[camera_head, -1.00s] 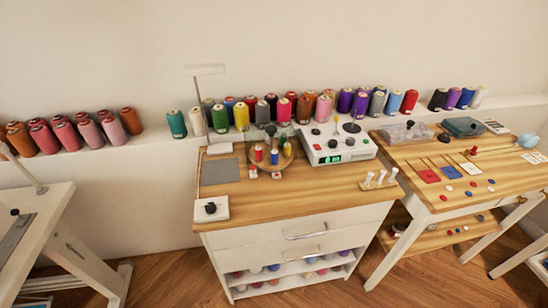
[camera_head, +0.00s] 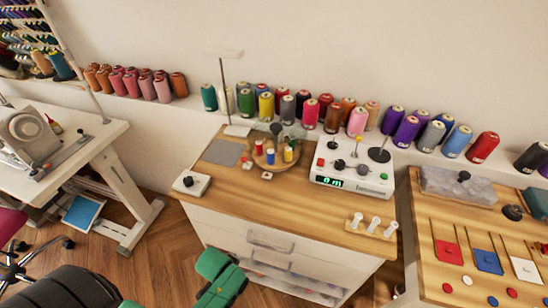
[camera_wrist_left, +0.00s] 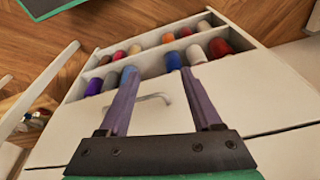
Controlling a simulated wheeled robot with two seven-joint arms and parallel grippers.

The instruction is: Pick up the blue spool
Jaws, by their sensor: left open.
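A small blue spool (camera_head: 270,157) stands on a round wooden holder (camera_head: 284,164) on the wooden-topped cabinet, between a red spool (camera_head: 258,146) and a yellow spool (camera_head: 288,155). Blue spools also lie in the cabinet's low open shelf in the left wrist view, one beside the left finger (camera_wrist_left: 128,76) and one between the fingers (camera_wrist_left: 173,61). My left gripper (camera_wrist_left: 158,72) is open and empty, its fingers pointing toward that shelf. In the head view my green left arm is low in front of the cabinet; its fingertips are not clear there. My right gripper is not in view.
The cabinet (camera_head: 210,170) has drawers with handles above the shelf. A white control box (camera_head: 352,175) and a peg stand (camera_head: 372,228) sit on its top. Large thread cones line the wall ledge. A sewing table (camera_head: 100,140) stands left, another table (camera_head: 425,255) right.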

